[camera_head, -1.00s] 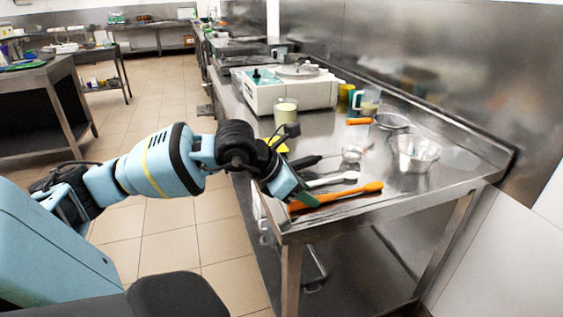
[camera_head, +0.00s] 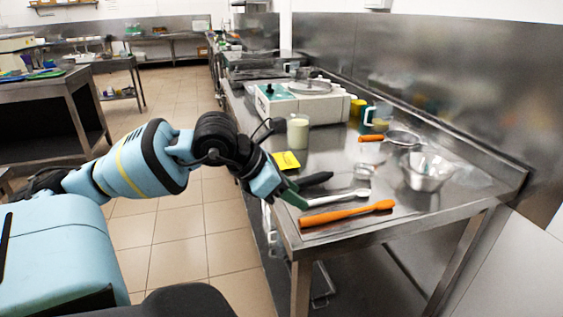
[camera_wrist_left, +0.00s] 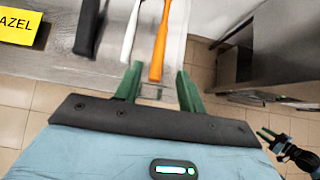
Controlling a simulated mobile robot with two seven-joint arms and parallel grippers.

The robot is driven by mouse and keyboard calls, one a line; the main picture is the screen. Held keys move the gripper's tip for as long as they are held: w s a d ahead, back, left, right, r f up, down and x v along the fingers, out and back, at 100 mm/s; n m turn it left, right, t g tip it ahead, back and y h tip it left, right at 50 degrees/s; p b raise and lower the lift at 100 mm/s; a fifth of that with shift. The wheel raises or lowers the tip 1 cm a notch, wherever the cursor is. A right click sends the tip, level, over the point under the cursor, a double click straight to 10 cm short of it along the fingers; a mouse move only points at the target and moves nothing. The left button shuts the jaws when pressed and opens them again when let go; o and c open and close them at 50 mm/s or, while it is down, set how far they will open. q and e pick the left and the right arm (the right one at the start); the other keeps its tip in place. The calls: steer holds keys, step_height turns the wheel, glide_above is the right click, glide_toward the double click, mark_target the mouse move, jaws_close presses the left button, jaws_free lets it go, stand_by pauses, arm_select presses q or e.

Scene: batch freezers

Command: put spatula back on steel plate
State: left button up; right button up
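An orange spatula (camera_head: 347,213) lies flat on the steel table top (camera_head: 340,160) near its front edge. A white utensil (camera_head: 335,197) and a black-handled one (camera_head: 316,179) lie beside it. In the left wrist view the orange spatula's near end (camera_wrist_left: 157,70) shows between the fingertips, beyond them. My left gripper (camera_head: 294,194) is at the table's left front edge; in its wrist view (camera_wrist_left: 158,85) its green fingers are apart with nothing held. My right gripper (camera_wrist_left: 266,134) is small at the right of the wrist view, away from the table. I cannot make out a separate steel plate.
A yellow label (camera_head: 286,161) and a cup of pale liquid (camera_head: 298,132) stand left on the table. A white machine (camera_head: 300,103) is behind. A steel bowl (camera_head: 427,171) and an orange-handled strainer (camera_head: 402,138) are at the right. Floor is clear left of the table.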

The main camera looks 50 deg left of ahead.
arm_select(q)
steer(key=shift+v, duration=1.35)
steer(key=shift+f, duration=0.1)
steer(key=s+d+f+n+t+h, duration=0.2)
steer(key=s+d+f+n+h, duration=0.3)
steer(key=d+f+n+h, duration=0.65)
steer(key=s+a+f+n+t+y, duration=0.1)
steer(key=s+f+n+t+y, duration=0.15)
steer(key=f+n+y, duration=0.4)
steer(key=s+a+f+n+t+y, duration=0.1)
steer(key=s+f+n+t+y, duration=0.2)
steer(key=f+n, duration=0.6)
steer(key=s+d+f+n+g+y, duration=0.1)
steer(key=s+d+f+n+g, duration=0.3)
steer(key=s+f, duration=0.4)
steer(key=s+d+f+n+g+y, duration=0.2)
steer(key=s+d+f+n+g, duration=0.3)
steer(key=s, duration=0.9)
step_height(320, 180, down, 3)
steer(key=d+n, duration=0.2)
steer(key=n, duration=0.1)
steer(key=shift+s+f, duration=0.15)
steer(key=shift+f, duration=0.05)
steer(key=shift+a, duration=0.1)
